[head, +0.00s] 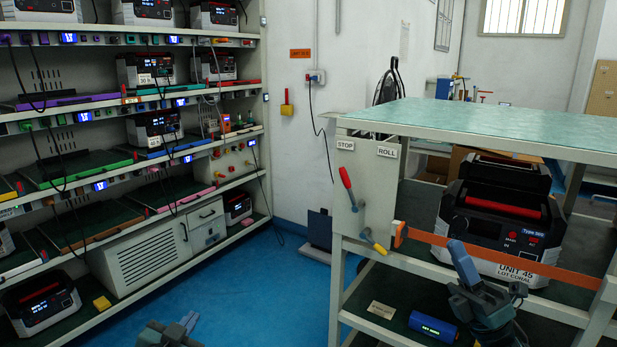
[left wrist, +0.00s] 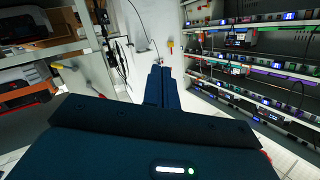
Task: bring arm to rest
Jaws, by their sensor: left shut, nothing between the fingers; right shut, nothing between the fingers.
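My left gripper (head: 188,322) shows at the bottom edge of the head view, low over the blue floor, between the rack and the cart. Its fingers are together and empty; they also show in the left wrist view (left wrist: 158,78), pointing forward into open space. My right gripper (head: 462,262) is in front of the cart's lower shelf at the right, tilted up, shut with nothing in it. It is close to the orange strap and the black unit; whether it touches them I cannot tell.
A rack (head: 262,100) with several burn-in units fills the left. A cart (head: 480,130) with a green top stands at the right, holding a black unit (head: 503,215) labelled UNIT 45 behind an orange strap (head: 430,238). A blue device (head: 433,326) lies low. Blue floor (head: 285,285) between is clear.

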